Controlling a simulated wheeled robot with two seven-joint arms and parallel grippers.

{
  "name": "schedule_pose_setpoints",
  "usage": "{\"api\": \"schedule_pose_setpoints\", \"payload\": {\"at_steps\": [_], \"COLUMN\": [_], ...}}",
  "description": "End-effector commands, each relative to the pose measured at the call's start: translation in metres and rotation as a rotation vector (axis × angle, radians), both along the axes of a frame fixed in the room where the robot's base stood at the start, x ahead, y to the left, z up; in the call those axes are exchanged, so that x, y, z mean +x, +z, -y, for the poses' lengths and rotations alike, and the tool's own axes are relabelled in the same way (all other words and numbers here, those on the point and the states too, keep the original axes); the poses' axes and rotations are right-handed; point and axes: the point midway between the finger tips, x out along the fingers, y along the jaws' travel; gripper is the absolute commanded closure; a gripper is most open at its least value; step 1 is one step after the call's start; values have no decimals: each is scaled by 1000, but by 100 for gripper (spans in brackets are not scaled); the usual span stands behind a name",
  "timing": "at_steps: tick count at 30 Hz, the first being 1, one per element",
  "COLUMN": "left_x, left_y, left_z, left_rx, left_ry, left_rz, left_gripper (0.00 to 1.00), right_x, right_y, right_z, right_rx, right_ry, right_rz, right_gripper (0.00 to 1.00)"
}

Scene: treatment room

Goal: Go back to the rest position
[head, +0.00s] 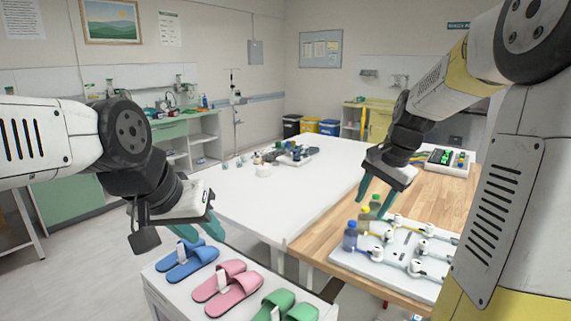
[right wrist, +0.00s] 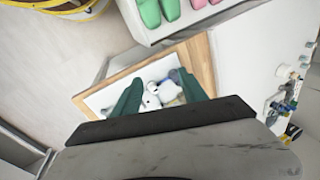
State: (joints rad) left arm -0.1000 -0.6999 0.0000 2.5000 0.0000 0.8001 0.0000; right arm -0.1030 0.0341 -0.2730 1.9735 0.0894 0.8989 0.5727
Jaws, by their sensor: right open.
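My left gripper (head: 212,242) hangs above the white stand with the slippers in the head view. Its two green fingers are apart and hold nothing that I can see. My right gripper (head: 376,198) is over the near end of the wooden table, above and beside the small bottles. Its green fingers are spread and empty. In the right wrist view the open right gripper (right wrist: 158,90) shows with the white board (right wrist: 100,101) and its small items beyond the fingers.
Blue slippers (head: 187,263), pink slippers (head: 228,290) and green slippers (head: 278,307) lie on the stand. A blue bottle (head: 350,237) and others stand on the board (head: 395,270) on the wooden table (head: 443,203). The white table (head: 270,205) is mostly bare.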

Motion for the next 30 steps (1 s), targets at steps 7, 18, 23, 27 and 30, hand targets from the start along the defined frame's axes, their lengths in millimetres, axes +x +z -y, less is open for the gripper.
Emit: {"api": "schedule_pose_setpoints", "payload": {"at_steps": [7,18,23,27,30], "left_x": [0,0,0,0,0], "left_y": [0,0,0,0,0], "left_z": [0,0,0,0,0], "left_rx": [0,0,0,0,0], "left_ry": [0,0,0,0,0], "left_rz": [0,0,0,0,0], "left_gripper": [64,64,64,64,64], "right_x": [-84,-178,-189,-189,-189], "right_y": [43,47,44,44,44], "right_z": [-41,-73,-76,-76,-76], "right_rx": [-72,-274,-310,-311,-311], "right_ry": [337,716,764,769,768], "right_rz": [198,412,433,435,434], "right_gripper": [50,50,50,50,50]}}
